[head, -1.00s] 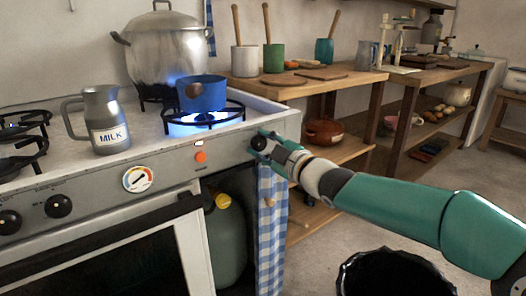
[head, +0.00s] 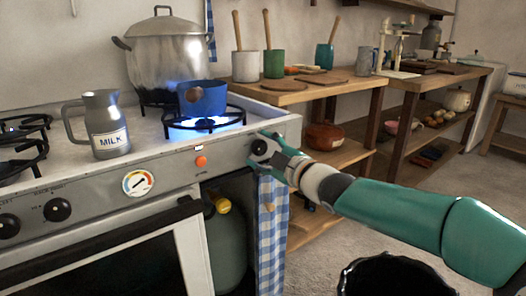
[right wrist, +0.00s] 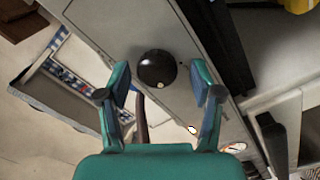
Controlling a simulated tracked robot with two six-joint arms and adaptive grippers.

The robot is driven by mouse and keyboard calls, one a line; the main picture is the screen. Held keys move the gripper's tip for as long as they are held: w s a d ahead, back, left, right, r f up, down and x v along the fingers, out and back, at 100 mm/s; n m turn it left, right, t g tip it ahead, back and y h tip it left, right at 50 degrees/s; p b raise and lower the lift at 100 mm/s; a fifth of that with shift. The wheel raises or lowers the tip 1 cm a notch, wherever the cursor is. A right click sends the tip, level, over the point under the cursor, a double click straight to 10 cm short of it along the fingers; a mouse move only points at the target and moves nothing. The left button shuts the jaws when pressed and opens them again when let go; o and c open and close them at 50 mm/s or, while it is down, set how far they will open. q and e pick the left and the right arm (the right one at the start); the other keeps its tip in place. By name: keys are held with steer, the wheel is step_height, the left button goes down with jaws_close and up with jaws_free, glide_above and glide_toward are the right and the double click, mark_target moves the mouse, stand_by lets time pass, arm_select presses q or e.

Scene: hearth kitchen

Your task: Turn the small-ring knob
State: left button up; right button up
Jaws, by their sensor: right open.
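The small-ring knob appears to be the round black knob (head: 259,147) at the right end of the stove's front panel. It also shows in the right wrist view (right wrist: 157,68), with a small pale mark on its rim. My right gripper (head: 268,150) is at this knob, its fingers open on either side. In the right wrist view the open fingertips (right wrist: 162,82) flank the knob with a gap on both sides, so I see no grip on it. A blue pot (head: 202,100) sits over a burning blue flame (head: 203,124). My left gripper is not in view.
An orange button (head: 201,161) and a dial gauge (head: 138,183) lie left of the knob on the panel. A milk jug (head: 106,128) and a large steel pot (head: 166,60) stand on the stove. A checked cloth (head: 271,235) hangs below my gripper. A black bin (head: 395,278) stands on the floor.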

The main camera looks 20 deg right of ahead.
steer(key=v, duration=1.2)
stand_by(0.3)
